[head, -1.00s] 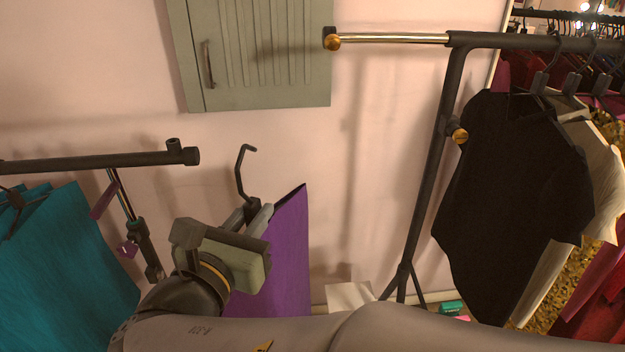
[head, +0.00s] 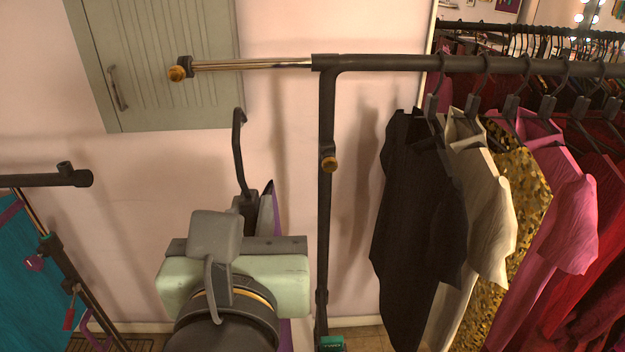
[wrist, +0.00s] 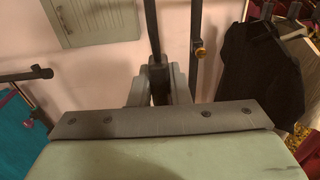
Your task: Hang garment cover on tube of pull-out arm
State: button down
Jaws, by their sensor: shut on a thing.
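The garment cover (head: 285,332) is purple and mostly hidden behind my gripper; only slivers show in the head view. Its dark hanger hook (head: 239,150) stands upright above my gripper (head: 250,207). My gripper is shut on the hanger just below the hook; the wrist view shows the grey fingers (wrist: 160,88) around the dark hanger stem (wrist: 154,35). The tube of the pull-out arm (head: 255,65) is a thin shiny bar, extending left from the dark rack, with a brass-knobbed end (head: 178,72). The hook's tip appears below the tube in the picture, apart from it.
The dark rack rail (head: 400,63) carries a black shirt (head: 410,220) and several other garments to the right. Its upright post (head: 327,200) stands right of my gripper. Another rack (head: 45,180) with teal cloth is at left. A grey-green cabinet (head: 150,60) hangs on the wall behind.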

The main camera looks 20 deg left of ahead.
jog(key=shift+s+a+r+y, duration=0.25)
jog(key=shift+s+r+y, duration=0.2)
jog(key=shift+s, duration=0.3)
jog(key=shift+w, duration=0.1)
jog(key=shift+w+a, duration=0.15)
jog(key=shift+h, duration=0.25)
jog(key=shift+b+x, duration=0.55)
jog(key=shift+x, duration=2.1)
jog(key=r+p+x, duration=0.1)
jog(key=x, duration=2.6)
jog(key=shift+w, duration=0.35)
jog(key=shift+f, duration=0.1)
jog(key=shift+f, duration=0.1)
jog(key=shift+f+b, duration=0.85)
jog(key=shift+b, duration=0.2)
